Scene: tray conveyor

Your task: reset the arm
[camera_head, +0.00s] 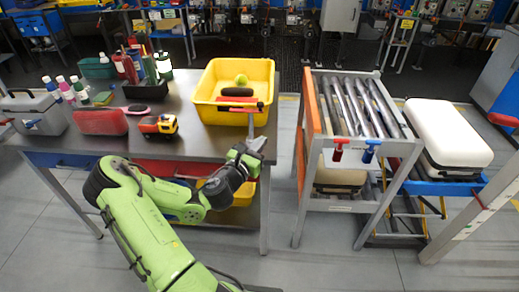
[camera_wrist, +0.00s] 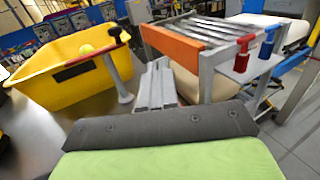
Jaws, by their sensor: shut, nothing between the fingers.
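My green arm reaches up from the bottom of the head view. My gripper (camera_head: 257,144) is at the front right edge of the grey table, just in front of the yellow bin (camera_head: 203,112). In the wrist view my gripper (camera_wrist: 157,68) shows as grey fingers close together, with nothing between them. The yellow bin (camera_wrist: 35,82) is to its left there, and the roller conveyor frame is to its right. I see no object held.
The grey table (camera_head: 200,143) bears a toy truck (camera_head: 158,126), a red case (camera_head: 100,122), a toolbox (camera_head: 35,115) and several bottles. The roller conveyor (camera_head: 312,130) stands right of the table, with a white case (camera_head: 447,135) beyond. Floor shows between table and conveyor.

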